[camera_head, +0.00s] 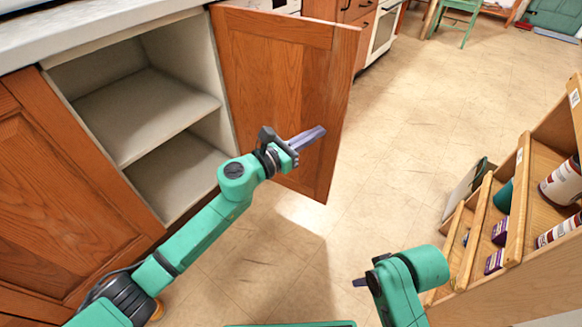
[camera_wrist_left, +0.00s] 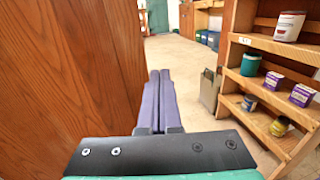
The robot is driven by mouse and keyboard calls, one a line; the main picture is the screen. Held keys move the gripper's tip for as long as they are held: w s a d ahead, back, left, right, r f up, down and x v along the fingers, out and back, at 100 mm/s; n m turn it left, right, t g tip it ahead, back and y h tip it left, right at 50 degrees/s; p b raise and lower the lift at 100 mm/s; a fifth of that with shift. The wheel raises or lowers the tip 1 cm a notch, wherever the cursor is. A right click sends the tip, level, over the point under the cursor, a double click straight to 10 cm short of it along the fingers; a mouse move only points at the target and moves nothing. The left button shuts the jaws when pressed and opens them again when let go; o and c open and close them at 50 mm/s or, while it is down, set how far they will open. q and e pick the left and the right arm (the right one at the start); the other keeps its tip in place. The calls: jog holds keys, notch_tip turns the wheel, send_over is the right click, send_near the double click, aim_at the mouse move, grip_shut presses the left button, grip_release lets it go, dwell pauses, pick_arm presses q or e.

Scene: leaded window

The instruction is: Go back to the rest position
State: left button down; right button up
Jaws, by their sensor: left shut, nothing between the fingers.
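My left gripper (camera_head: 308,138) is shut and empty. In the head view it is in front of the open cabinet door (camera_head: 268,75), near the door's right side; I cannot tell whether it touches. In the left wrist view the two purple fingers (camera_wrist_left: 158,95) lie together, with the wooden door (camera_wrist_left: 70,70) close on their left. The cabinet (camera_head: 140,110) stands open with bare shelves. My right arm shows at the bottom right of the head view; a small purple tip sticks out at its left, and the state of that gripper cannot be made out.
A wooden shelf rack (camera_head: 515,205) with cans and small boxes stands at the right, close to my right arm. It also shows in the left wrist view (camera_wrist_left: 270,92). A pale counter (camera_head: 75,35) tops the cabinet. The tiled floor (camera_head: 410,130) between is clear.

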pick_arm(q)
jog(key=s+a, duration=0.4)
jog(key=s, duration=0.2)
jog(key=shift+a, duration=0.25)
pick_arm(e)
jog(key=shift+w+d+r, duration=0.2)
jog(key=shift+d+r, duration=0.1)
jog(key=shift+d, duration=0.1)
